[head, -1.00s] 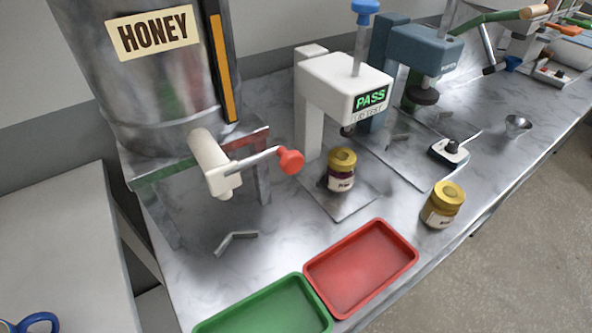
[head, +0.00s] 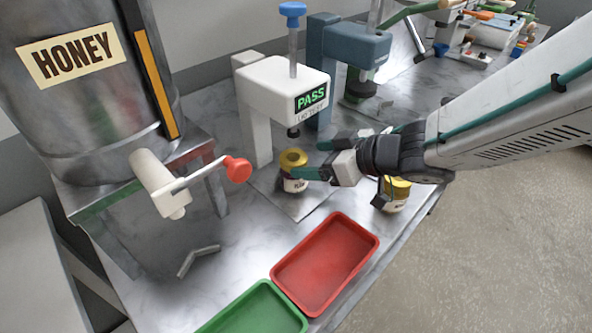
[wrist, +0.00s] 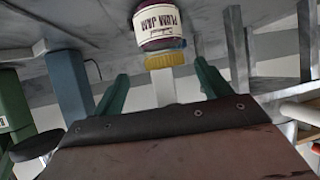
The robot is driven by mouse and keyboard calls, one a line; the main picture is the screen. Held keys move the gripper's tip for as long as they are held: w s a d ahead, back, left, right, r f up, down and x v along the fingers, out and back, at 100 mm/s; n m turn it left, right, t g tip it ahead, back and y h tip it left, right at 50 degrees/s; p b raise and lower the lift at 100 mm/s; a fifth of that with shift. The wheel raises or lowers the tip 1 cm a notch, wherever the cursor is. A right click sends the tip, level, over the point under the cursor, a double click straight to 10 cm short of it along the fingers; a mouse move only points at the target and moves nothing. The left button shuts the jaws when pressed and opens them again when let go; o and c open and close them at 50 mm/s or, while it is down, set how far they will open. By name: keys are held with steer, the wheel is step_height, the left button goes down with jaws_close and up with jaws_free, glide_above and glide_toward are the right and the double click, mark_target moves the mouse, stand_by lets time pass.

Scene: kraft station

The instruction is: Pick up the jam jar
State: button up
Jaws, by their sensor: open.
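The jam jar (head: 295,184), with a yellow lid and a pale label, stands upright on the plate under the white tester. In the wrist view the jar (wrist: 160,30) appears upside down, its label reading "PLUM JAM" and its yellow lid nearest the fingers. My gripper (head: 310,160) is beside the jar on its right, with green fingers apart. In the wrist view the open fingers (wrist: 161,76) lie to either side of the lid, with gaps showing. One finger overlaps the jar's right side in the head view; contact cannot be told.
A white tester (head: 285,88) showing PASS stands just behind the jar. A second yellow-lidded jar (head: 397,190) is partly hidden by my arm. A red tray (head: 325,262) and green tray (head: 255,308) lie in front. The honey tank's red-knobbed handle (head: 238,169) juts out at left.

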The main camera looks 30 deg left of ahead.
mark_target(287, 160)
steer(key=x, duration=0.7)
steer(key=shift+s+a+f, duration=0.15)
steer(key=shift+s+a, duration=0.1)
steer(key=shift+a, duration=0.1)
steer(key=c, duration=1.4)
